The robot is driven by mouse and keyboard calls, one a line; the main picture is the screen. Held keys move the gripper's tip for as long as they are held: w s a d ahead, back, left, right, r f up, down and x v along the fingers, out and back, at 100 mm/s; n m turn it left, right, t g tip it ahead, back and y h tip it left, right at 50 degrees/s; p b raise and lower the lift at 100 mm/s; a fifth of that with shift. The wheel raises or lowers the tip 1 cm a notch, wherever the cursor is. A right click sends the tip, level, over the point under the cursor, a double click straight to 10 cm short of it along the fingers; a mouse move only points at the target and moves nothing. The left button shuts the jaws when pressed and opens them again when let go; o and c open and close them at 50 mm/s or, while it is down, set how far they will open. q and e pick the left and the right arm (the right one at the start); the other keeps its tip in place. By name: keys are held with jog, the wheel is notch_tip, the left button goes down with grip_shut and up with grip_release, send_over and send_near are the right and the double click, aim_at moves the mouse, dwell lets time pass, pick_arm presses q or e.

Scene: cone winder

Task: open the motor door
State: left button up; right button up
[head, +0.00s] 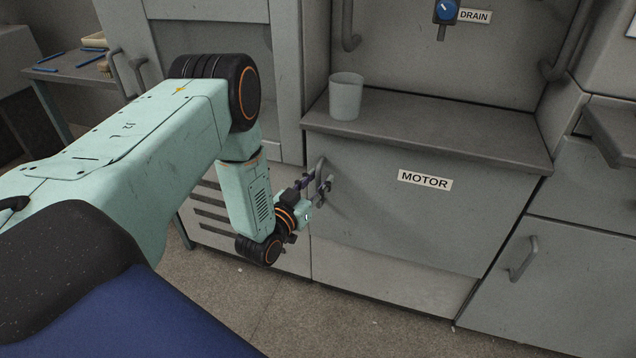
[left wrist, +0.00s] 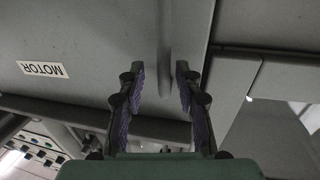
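The motor door (head: 400,220) is a grey panel with a white MOTOR label, below the worktop. It looks closed in the head view. The label shows upside down on the door (left wrist: 90,45) in the left wrist view. The door's upright bar handle (head: 321,172) is at its left edge. My left gripper (head: 309,186) is at the handle. In the left wrist view its two purple-padded fingers (left wrist: 161,78) are apart, with the handle (left wrist: 165,50) between them and gaps visible at both sides. Contact cannot be made out. My right gripper is not in view.
A pale cup (head: 346,97) stands on the worktop (head: 430,125) above the door. Another cabinet with a handle (head: 523,260) is to the right. A vented panel (head: 215,222) is to the left. The floor (head: 330,325) in front of the door is clear.

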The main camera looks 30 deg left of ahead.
pick_arm(q)
jog(key=shift+w, duration=0.5)
jog(key=shift+w+a, duration=0.1)
jog(key=shift+a, duration=0.2)
jog(key=shift+w+d, duration=0.1)
jog(key=shift+d, duration=0.1)
jog(key=shift+c, duration=0.5)
jog(key=shift+a, duration=0.2)
jog(key=c, duration=0.5)
jog(key=shift+d, duration=0.15)
grip_shut()
